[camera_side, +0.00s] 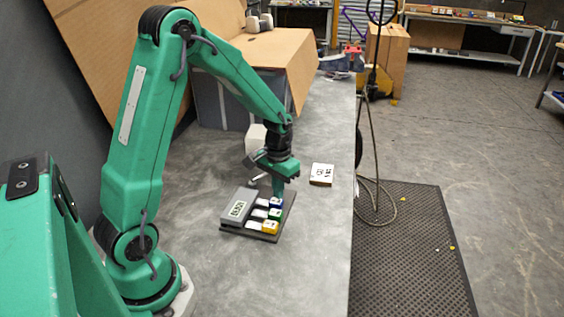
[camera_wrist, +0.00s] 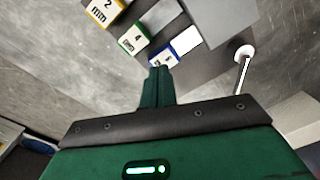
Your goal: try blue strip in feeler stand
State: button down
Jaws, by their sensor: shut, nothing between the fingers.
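The feeler stand is a dark base carrying a grey block with a labelled face (camera_side: 238,209); the block also shows at the upper right of the wrist view (camera_wrist: 222,18). The strips have coloured, marked end blocks in a row: blue (camera_side: 276,203), green (camera_side: 274,215) and yellow (camera_side: 270,227). In the wrist view the blue end block (camera_wrist: 162,61) is nearest my fingertips, with green (camera_wrist: 133,39) and yellow (camera_wrist: 104,12) to its upper left. My gripper (camera_side: 278,194) points down at the blue end, shut and empty. Whether the fingertips touch it I cannot tell.
A small white-topped block with dark marks (camera_side: 321,174) lies on the grey table right of the stand. A white object (camera_side: 256,138) stands behind my gripper. Cardboard boxes (camera_side: 285,60) stand at the back. The table's right edge is near; its front is clear.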

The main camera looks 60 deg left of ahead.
aim_at(277, 202)
jog(key=shift+f, duration=0.8)
dwell(0.8)
jog(key=shift+s+a, duration=0.1)
dwell(0.4)
jog(key=shift+r, duration=3.45)
jog(key=shift+r, duration=0.1)
